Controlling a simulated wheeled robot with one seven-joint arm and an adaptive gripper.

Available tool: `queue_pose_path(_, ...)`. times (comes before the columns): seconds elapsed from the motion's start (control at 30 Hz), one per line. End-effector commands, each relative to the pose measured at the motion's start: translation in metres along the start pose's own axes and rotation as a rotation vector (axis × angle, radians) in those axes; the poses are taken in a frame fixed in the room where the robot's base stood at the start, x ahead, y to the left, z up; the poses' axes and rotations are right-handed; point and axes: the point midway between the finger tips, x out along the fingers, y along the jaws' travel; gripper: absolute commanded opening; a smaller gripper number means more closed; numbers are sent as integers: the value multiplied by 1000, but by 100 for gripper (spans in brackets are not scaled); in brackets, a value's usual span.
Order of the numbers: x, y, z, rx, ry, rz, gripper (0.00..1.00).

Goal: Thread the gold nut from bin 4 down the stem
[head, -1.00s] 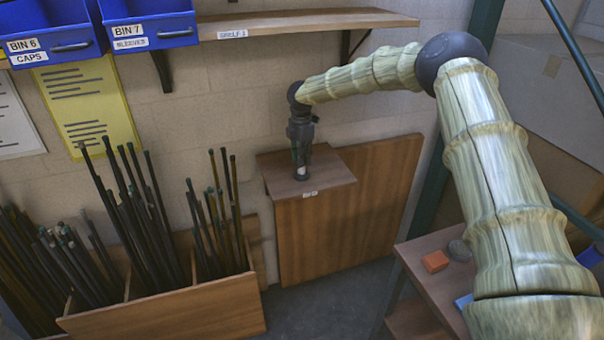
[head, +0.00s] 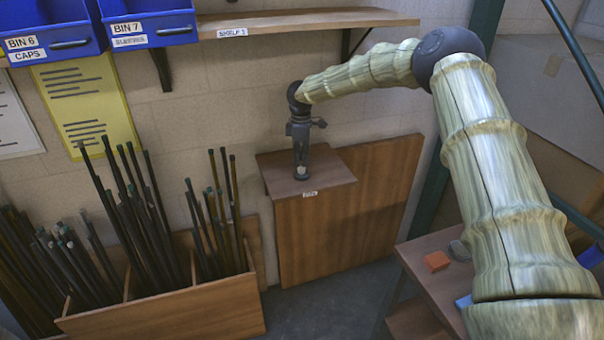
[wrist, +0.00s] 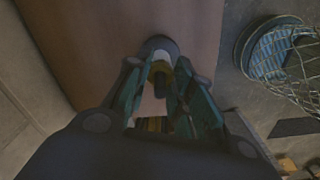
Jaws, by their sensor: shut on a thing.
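A pale section and a round grey foot (wrist: 159,46) of the lamp show just beyond the fingertips. In the head view the foot (head: 302,175) stands on the ledge (head: 334,172), and my fingers hide the nut. Bin 4 is not in view.
A wooden rack (head: 170,312) of dark rods stands to the left, some rods rising near the ledge. A shelf (head: 310,20) and blue bins (head: 150,25) are above. A side table (head: 425,285) with an orange block (head: 436,261) is at right.

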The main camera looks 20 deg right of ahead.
Motion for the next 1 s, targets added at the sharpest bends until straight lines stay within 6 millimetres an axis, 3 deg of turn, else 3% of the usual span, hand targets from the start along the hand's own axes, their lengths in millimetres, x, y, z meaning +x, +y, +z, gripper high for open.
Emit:
queue_pose_path(0.27, 4, -1, 0, 115, -2, -3, 0)
queue_pose_path(0.3, 3, -1, 0, 109, -1, -3, 31)
queue_pose_path(0.4, 2, -1, 0, 107, -1, -2, 49)
queue_pose_path(0.77, -2, 0, 0, 107, 0, 0, 49)
queue_pose_path(1.0, -30, 1, 0, 106, 2, 2, 49)
